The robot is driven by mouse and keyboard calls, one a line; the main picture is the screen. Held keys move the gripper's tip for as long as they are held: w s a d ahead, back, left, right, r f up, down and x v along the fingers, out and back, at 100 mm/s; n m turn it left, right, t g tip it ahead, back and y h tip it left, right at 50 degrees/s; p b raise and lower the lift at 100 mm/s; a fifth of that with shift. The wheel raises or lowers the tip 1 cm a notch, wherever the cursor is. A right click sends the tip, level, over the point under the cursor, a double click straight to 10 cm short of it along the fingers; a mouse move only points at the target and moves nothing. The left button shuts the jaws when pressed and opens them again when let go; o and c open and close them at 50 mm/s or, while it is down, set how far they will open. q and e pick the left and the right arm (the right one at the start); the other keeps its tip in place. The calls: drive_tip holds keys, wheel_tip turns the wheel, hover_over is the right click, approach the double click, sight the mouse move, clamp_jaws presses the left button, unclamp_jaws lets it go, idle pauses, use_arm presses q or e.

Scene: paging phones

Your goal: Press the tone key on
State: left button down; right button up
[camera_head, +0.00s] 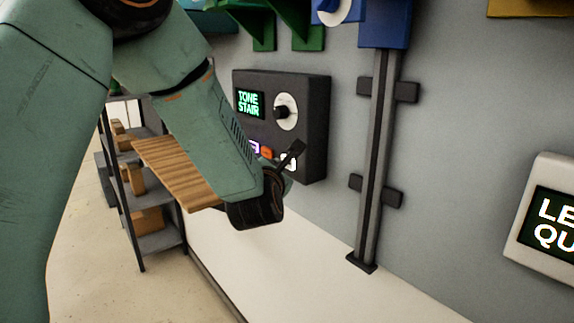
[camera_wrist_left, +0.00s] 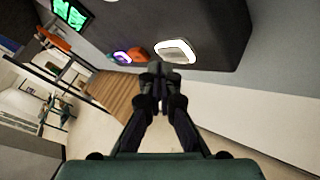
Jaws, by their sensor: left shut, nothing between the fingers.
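A dark wall panel (camera_head: 313,110) carries a screen (camera_head: 250,104) reading "TONE STAIR" in green, a round white dial (camera_head: 287,111) with a black knob, and a row of small keys. The keys include a purple-lit one (camera_wrist_left: 122,57), an orange one (camera_wrist_left: 140,54) and a white-rimmed one (camera_wrist_left: 176,50). I cannot read which is the tone key. My left gripper (camera_head: 296,148) is shut and empty, in front of the right end of the key row. In the left wrist view its fingertips (camera_wrist_left: 159,69) show just below the white-rimmed key; contact cannot be told. My right gripper is out of view.
A grey post (camera_head: 379,150) stands right of the panel. A white device (camera_head: 545,210) with a lettered screen hangs at far right. Green brackets (camera_head: 265,35) and a blue unit (camera_head: 384,22) are above. A shelf (camera_head: 155,215) with boxes stands left.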

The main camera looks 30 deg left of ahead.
use_arm(q)
drive_tip(key=shift+s+a, duration=0.4)
drive_tip(key=shift+s, duration=0.45)
drive_tip(key=shift+s+a, duration=0.35)
drive_tip(key=shift+s, duration=0.55)
drive_tip(key=shift+s+a, duration=0.4)
drive_tip(key=shift+s, duration=0.45)
